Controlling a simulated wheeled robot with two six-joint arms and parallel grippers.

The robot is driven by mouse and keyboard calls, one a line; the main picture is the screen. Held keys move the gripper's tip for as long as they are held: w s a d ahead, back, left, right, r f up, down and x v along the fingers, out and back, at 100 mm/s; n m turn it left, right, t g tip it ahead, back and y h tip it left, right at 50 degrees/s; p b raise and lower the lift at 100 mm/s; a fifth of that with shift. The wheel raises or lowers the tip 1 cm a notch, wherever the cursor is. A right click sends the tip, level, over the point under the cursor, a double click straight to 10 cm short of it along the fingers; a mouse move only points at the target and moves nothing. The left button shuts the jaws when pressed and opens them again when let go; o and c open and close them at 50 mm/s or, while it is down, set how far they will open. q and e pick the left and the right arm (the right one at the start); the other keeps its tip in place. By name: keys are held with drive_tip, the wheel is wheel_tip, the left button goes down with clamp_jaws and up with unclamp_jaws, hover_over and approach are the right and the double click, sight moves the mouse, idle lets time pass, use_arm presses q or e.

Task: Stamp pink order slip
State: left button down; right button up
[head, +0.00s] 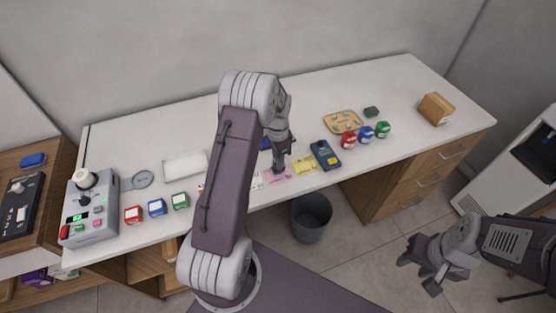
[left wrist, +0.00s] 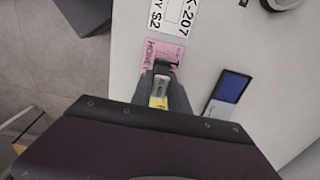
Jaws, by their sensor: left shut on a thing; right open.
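The pink order slip (head: 278,176) lies flat near the counter's front edge, between a white slip (head: 256,182) and a yellow slip (head: 304,165). My left gripper (head: 280,167) is over it, shut on a small dark and grey stamp. In the left wrist view the stamp (left wrist: 161,84) points down over the lower part of the pink slip (left wrist: 160,52); I cannot tell whether it touches. A blue ink pad (left wrist: 230,90) lies to the right there, partly hidden behind my arm in the head view. My right gripper (head: 420,274) is open and empty, away from the counter.
A blue handheld device (head: 325,155) lies right of the slips, with red, blue and green jars and a tan tray (head: 343,122) beyond. A grey machine (head: 90,210) stands at the left end. A bin (head: 311,217) stands below the front edge. The back of the counter is mostly clear.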

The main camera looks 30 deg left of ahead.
use_arm(q)
wheel_tip(320, 180, up, 5)
drive_tip(key=p, duration=0.3)
drive_tip(key=shift+p, duration=0.3)
drive_tip(key=shift+f, duration=0.1)
